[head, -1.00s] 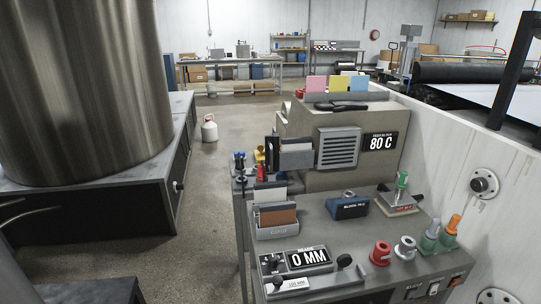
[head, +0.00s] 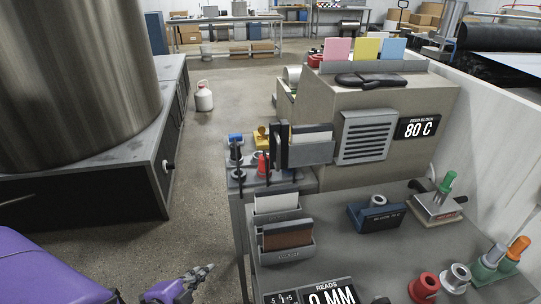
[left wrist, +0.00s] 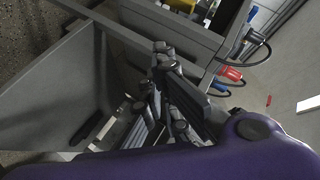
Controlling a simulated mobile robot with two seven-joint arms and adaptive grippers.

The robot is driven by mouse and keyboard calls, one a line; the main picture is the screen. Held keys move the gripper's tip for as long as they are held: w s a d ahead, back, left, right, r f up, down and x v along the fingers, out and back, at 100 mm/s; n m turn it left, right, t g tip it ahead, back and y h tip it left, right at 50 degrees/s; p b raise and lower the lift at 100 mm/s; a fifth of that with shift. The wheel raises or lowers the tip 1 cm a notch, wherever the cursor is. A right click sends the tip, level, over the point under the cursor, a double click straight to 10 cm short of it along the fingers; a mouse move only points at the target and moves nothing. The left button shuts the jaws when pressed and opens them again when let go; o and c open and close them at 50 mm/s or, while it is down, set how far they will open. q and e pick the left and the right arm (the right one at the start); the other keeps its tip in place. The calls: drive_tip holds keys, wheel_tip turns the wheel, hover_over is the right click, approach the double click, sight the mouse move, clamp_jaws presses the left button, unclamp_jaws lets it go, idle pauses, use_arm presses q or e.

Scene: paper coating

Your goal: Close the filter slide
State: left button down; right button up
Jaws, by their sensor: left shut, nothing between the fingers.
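The filter slide (head: 310,152) is a grey tray-like piece with a pale insert. It sticks out from the left part of the front of the beige machine housing (head: 410,110), beside the vent grille. A dark upright handle (head: 279,145) is at its left end. My left gripper (head: 207,269) is at the bottom of the head view, low over the floor left of the bench and well apart from the slide. It is shut and empty. In the left wrist view its dark fingers and linkage are seen close up. My right gripper is not in view.
The grey bench (head: 335,220) carries card holders (head: 285,240), a blue block (head: 374,215), a red spool (head: 424,287) and a gauge display (head: 328,296). Small bottles stand on a side shelf below the slide handle.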

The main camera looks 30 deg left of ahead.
sight(278, 158)
use_arm(q)
drive_tip(key=w+a+r+m+t+h+b, duration=0.1)
drive_tip(key=w+a+r+m+t+h, duration=0.1)
drive_tip(key=w+r+m, duration=0.4)
drive_tip(key=w+a+r+m+t+h, duration=0.1)
drive_tip(key=w+a+r+m+h, duration=0.1)
drive_tip(key=w+r+m, duration=0.5)
drive_tip(key=d+r+m+g+h+b, duration=0.1)
drive_tip(key=d+r+m+g+h, duration=0.25)
drive_tip(key=r+m+h, duration=0.95)
drive_tip(key=w+d+m+y, duration=0.1)
drive_tip(key=w+d+m, duration=0.1)
drive_tip(key=w+d, duration=0.1)
drive_tip(key=w+d+r+m+y+p, duration=0.1)
drive_tip(key=w+d+m+y, duration=0.1)
drive_tip(key=d+m, duration=0.1)
drive_tip(key=w+d+m+y+p, duration=0.1)
drive_tip(key=w+d+m, duration=0.1)
drive_tip(key=w+d, duration=0.1)
drive_tip(key=shift+w+r+m+t+y, duration=0.3)
drive_tip(key=shift+w+t, duration=0.05)
drive_tip(key=shift+w+d+f, duration=0.2)
drive_tip(key=shift+w+d, duration=0.2)
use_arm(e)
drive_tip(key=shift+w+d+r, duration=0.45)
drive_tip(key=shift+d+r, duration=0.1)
use_arm(q)
drive_tip(key=shift+w+d, duration=0.1)
drive_tip(key=shift+d, duration=0.05)
